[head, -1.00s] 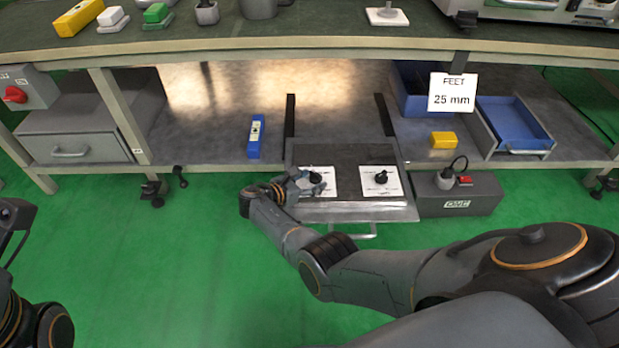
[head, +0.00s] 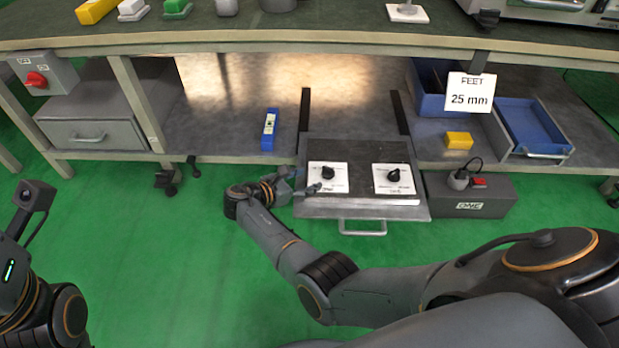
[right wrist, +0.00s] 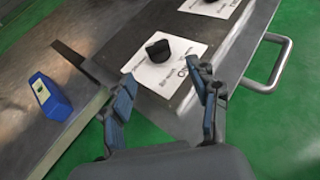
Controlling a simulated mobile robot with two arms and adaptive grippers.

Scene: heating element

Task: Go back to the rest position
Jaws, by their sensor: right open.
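My right gripper (head: 303,184) is at the left edge of the pulled-out panel (head: 346,210) in the head view, clear of its left knob (head: 328,172). In the right wrist view the two fingers of this gripper (right wrist: 163,105) stand apart with nothing between them. The left knob (right wrist: 158,49), black on a white label, shows beyond the fingertips. A second black knob (head: 393,176) sits on its own white label to the right. My left arm shows at the lower left of the head view; its fingers cannot be made out.
A blue block (head: 269,130) stands on the lower shelf (head: 225,110). To the right are a yellow block (head: 458,140), a grey box with a red switch (head: 468,195) and an open blue drawer (head: 530,125). Green floor (head: 180,260) is free in front.

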